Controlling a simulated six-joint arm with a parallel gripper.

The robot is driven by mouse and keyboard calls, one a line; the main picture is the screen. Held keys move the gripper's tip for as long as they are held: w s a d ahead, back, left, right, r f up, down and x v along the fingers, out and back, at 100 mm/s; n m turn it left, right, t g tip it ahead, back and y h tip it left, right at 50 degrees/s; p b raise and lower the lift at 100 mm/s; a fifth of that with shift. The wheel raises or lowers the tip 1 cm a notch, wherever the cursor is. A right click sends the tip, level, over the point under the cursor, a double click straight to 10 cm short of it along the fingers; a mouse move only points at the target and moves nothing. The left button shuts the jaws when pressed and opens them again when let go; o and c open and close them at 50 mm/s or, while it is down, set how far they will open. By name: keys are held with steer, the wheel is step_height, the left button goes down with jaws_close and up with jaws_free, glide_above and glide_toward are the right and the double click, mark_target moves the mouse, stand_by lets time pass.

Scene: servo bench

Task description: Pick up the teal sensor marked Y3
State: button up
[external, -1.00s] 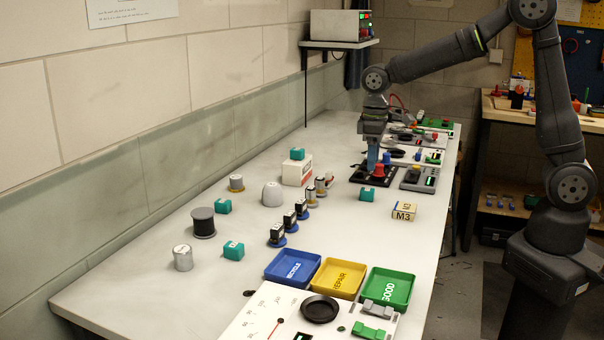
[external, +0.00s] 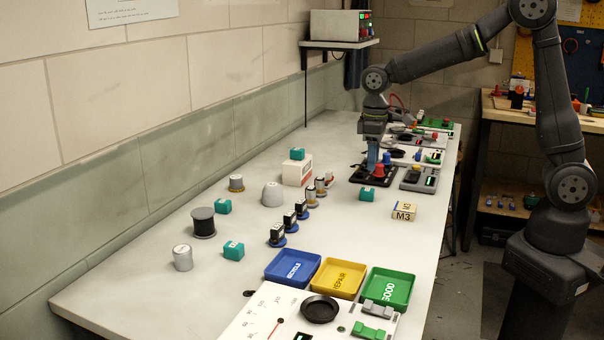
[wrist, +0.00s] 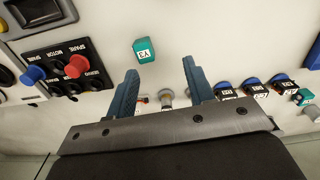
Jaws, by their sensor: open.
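The teal sensor marked Y3 (wrist: 145,50) sits on the bench, its white label facing up in the wrist view. It appears to be the teal block (external: 367,195) just in front of the black switch panel in the external view, where its label is too small to read. My gripper (wrist: 160,70) is open, with its two blue fingers apart and nothing between them. In the wrist view the sensor lies just beyond the fingertips, between their lines. In the external view my gripper (external: 372,160) hangs over the area of the switch panel.
The black switch panel (wrist: 68,68) with red and blue knobs is left of the sensor in the wrist view. Several dark servos (external: 289,219) stand nearby. Other teal blocks (external: 223,206), an M3 box (external: 404,212) and coloured trays (external: 338,278) share the bench.

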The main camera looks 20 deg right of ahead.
steer(key=o, duration=0.3)
steer(key=n+t+h, duration=0.3)
steer(key=n, duration=1.5)
glide_toward(367, 191)
steer(key=shift+t, duration=0.3)
steer(key=x, duration=0.4)
steer(key=shift+s+a+f, duration=0.15)
steer(key=shift+s+f, duration=0.1)
steer(key=shift+s, duration=0.1)
steer(key=x, duration=0.5)
steer(key=shift+w, duration=0.1)
steer(key=c, duration=1.1)
